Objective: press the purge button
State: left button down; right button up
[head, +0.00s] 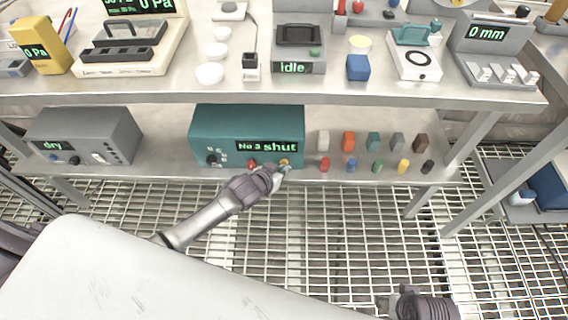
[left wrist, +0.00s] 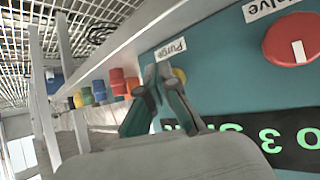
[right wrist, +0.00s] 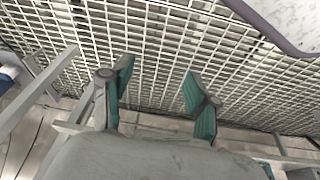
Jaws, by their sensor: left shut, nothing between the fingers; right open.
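The teal box (head: 222,130) on the lower shelf has a display reading "No 3 shut". Its front has a red valve knob (head: 252,164) and a yellow purge button (head: 285,162). In the left wrist view the "Purge" label (left wrist: 170,50) and the red knob (left wrist: 292,40) show clearly, and the yellow button (left wrist: 179,75) shows partly behind the fingers. My left gripper (head: 282,170) is shut and empty, its tips at the button; I cannot tell if they touch it. It also shows in the left wrist view (left wrist: 158,76). My right gripper (right wrist: 157,82) is open and empty above the floor grating.
A grey box (head: 90,135) reading "dry" stands to the left on the lower shelf. Several coloured blocks and pegs (head: 373,142) stand to the right of the teal box. The upper bench (head: 170,92) overhangs the shelf. Open grating lies in front.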

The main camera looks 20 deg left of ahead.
pick_arm(q)
jog(key=shift+s+d+p, duration=0.2)
jog(key=shift+s+p, duration=0.35)
jog(key=shift+s, duration=0.2)
pick_arm(e)
notch_tip(320, 180, down, 4)
jog(key=shift+a+f, duration=0.1)
jog(key=shift+s, duration=0.1)
pick_arm(q)
jog(key=shift+s+d+p, duration=0.25)
jog(key=shift+s+p, duration=0.15)
jog(key=shift+s, duration=0.4)
jog(key=shift+s+d+p, duration=0.2)
jog(key=shift+s+p, duration=0.25)
jog(key=shift+s, duration=0.35)
jog(key=shift+s+d+p, duration=0.25)
jog(key=shift+s+p, duration=0.15)
jog(key=shift+s, duration=0.4)
pick_arm(e)
jog(key=s+f, duration=0.3)
jog(key=f, duration=0.4)
jog(key=shift+d+f+g, duration=0.25)
jog(key=shift+f+g, duration=0.15)
